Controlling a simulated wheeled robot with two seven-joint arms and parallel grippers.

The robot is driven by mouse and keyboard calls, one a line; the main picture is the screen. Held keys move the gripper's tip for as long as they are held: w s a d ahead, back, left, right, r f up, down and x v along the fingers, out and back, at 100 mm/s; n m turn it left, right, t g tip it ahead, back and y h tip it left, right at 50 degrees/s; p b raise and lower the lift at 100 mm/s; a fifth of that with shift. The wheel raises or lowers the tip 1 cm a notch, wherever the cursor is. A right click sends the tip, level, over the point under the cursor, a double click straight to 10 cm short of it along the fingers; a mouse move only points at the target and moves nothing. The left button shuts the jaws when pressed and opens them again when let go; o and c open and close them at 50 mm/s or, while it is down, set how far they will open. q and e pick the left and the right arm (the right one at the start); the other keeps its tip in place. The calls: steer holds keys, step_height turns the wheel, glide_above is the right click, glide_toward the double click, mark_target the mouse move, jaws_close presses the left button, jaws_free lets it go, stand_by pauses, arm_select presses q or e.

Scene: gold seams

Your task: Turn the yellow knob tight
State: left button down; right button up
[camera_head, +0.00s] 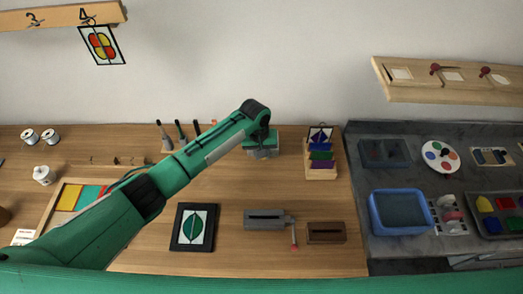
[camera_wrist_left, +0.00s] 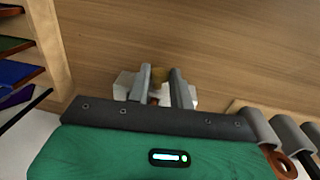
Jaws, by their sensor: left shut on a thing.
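My left arm reaches across the wooden table in the head view, and its gripper (camera_head: 262,153) points down near the back, left of the rack of coloured panels. In the left wrist view the two grey fingers (camera_wrist_left: 160,86) are shut on the yellow knob (camera_wrist_left: 159,74), which looks dull gold and shows between their tips. A pale grey block (camera_wrist_left: 124,86) shows beside and below the fingers, partly hidden by them. In the head view the hand and wrist cover the knob. My right gripper is in neither view.
The rack of coloured panels (camera_head: 321,174) stands close to the right of the hand. Several upright tools (camera_head: 182,133) stand to its left. A framed leaf picture (camera_head: 194,228), a grey box with a crank (camera_head: 264,219) and a brown box (camera_head: 326,233) lie nearer the front.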

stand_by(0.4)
arm_select(q)
steer(key=c, duration=1.5)
jaws_free()
steer(key=shift+r, duration=0.1)
steer(key=shift+a+r+b, duration=0.25)
steer(key=shift+r+b, duration=0.2)
steer(key=shift+r, duration=1.8)
steer(key=shift+a+r+b, duration=0.2)
steer(key=shift+r+b, duration=0.3)
steer(key=shift+r, duration=1.8)
steer(key=shift+a+r+b, duration=0.25)
steer(key=shift+r+b, duration=0.2)
steer(key=shift+r, duration=1.8)
